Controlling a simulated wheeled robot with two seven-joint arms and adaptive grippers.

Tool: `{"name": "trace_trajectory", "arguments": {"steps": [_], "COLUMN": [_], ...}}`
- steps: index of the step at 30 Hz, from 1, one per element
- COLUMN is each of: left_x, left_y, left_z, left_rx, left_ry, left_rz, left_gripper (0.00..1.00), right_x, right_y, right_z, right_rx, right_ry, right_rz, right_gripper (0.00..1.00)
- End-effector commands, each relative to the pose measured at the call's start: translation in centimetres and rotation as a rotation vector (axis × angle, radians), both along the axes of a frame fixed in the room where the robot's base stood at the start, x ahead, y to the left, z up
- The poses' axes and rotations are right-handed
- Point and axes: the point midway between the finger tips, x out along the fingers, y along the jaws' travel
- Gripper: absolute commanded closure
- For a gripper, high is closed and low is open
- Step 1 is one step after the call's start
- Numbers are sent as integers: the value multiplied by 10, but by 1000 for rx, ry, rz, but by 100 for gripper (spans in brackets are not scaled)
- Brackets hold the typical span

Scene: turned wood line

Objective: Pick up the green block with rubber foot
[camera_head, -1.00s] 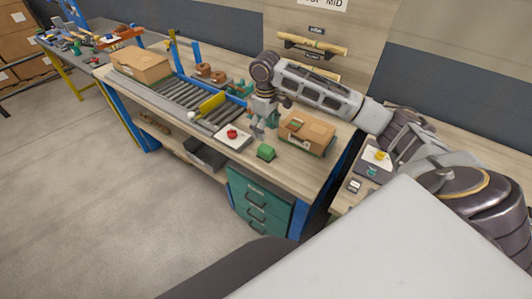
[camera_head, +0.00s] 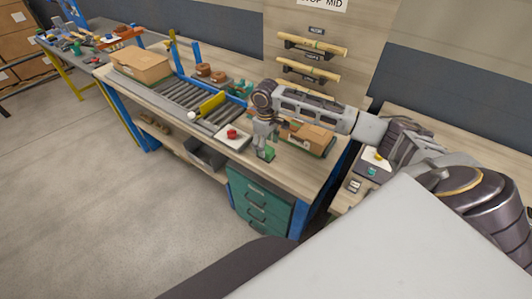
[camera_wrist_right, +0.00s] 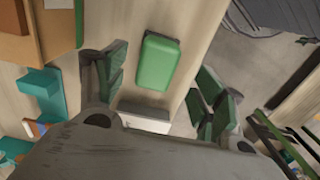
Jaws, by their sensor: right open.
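The green block (camera_head: 270,154) sits on the wooden bench top near its front edge, partly hidden by my right gripper in the head view. In the right wrist view the block (camera_wrist_right: 158,61) is a rounded green piece lying flat. My right gripper (camera_head: 264,149) is just above the block, pointing down. In the right wrist view its two green-padded fingers (camera_wrist_right: 163,84) are spread wide, with the block ahead of the gap between them and nothing held. My left gripper is not in view.
A cardboard box (camera_head: 312,137) stands right of the gripper. A white box with a red button (camera_head: 232,135) is to the left, beside the roller conveyor (camera_head: 188,99). Green drawers (camera_head: 258,205) hang under the bench. The bench edge is close to the block.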

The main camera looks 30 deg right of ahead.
Motion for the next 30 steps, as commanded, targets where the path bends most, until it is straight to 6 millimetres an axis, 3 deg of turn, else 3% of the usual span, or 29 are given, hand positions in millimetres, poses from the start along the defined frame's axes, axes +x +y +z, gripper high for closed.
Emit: {"name": "trace_trajectory", "arguments": {"steps": [11, 24, 30], "left_x": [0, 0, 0], "left_y": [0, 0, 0], "left_z": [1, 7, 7], "left_rx": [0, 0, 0], "left_ry": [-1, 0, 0], "left_rz": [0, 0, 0], "left_gripper": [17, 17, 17], "right_x": [0, 2, 2], "right_y": [-1, -4, -3], "right_z": [-4, -47, -52], "right_rx": [-1, -1, -1], "right_ry": [2, 2, 1], "right_rz": [0, 0, 1], "right_gripper": [30, 30, 30]}}
